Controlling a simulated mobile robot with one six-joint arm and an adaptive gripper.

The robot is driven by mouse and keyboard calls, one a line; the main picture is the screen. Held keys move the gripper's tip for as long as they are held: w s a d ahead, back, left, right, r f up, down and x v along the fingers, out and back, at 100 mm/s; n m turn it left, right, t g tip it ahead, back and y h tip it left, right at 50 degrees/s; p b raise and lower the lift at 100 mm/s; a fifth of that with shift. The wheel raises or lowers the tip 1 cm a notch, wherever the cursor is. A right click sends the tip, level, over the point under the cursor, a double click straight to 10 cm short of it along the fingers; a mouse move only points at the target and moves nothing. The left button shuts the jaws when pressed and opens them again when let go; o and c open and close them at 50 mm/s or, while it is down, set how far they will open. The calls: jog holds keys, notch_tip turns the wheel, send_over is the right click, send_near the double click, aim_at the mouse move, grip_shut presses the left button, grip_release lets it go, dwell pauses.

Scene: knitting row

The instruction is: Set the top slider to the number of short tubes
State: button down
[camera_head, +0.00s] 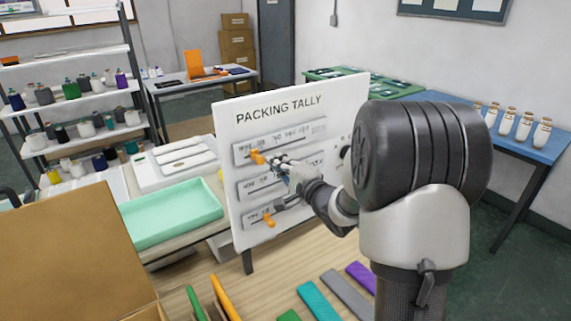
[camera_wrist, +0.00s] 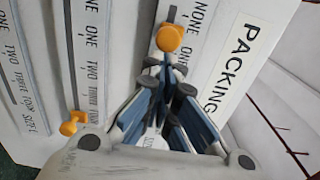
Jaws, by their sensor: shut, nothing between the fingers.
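The white PACKING TALLY board (camera_head: 234,209) stands upright and carries three slider rows. The top slider's orange knob (camera_head: 258,157) sits near the left end of its track. In the wrist view this knob (camera_wrist: 170,37) is beside the NONE and ONE labels. My gripper (camera_head: 279,163) is shut and empty, just right of that knob; I cannot tell whether they touch. The bottom row's orange knob (camera_head: 268,218) is left of its middle. My gripper and arm hide part of the middle row. I cannot identify any short tubes with certainty.
Green, teal (camera_head: 317,300), grey and purple (camera_head: 361,276) strips lie on the wooden table (camera_head: 190,279) before the board. An open cardboard box (camera_head: 75,255) stands at left. A mint tray (camera_head: 172,216) lies behind it. Bottles stand on a blue table (camera_head: 470,122) at right.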

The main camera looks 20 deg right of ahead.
jog(key=shift+w+a+r, duration=0.25)
jog(key=shift+r, duration=0.2)
jog(key=shift+w+a+r, duration=0.2)
jog(key=shift+w+r, duration=0.05)
jog(key=shift+r, duration=0.15)
jog(key=shift+s+a+r, duration=0.1)
jog(key=shift+s+a, duration=0.05)
jog(key=shift+a, duration=0.7)
jog(key=shift+d, duration=0.1)
jog(key=s+d+f, duration=0.1)
jog(key=s+d, duration=0.1)
jog(key=s, duration=0.3)
jog(key=shift+s+f+p, duration=0.2)
jog(key=shift+f+p, duration=0.2)
jog(key=shift+d, duration=0.1)
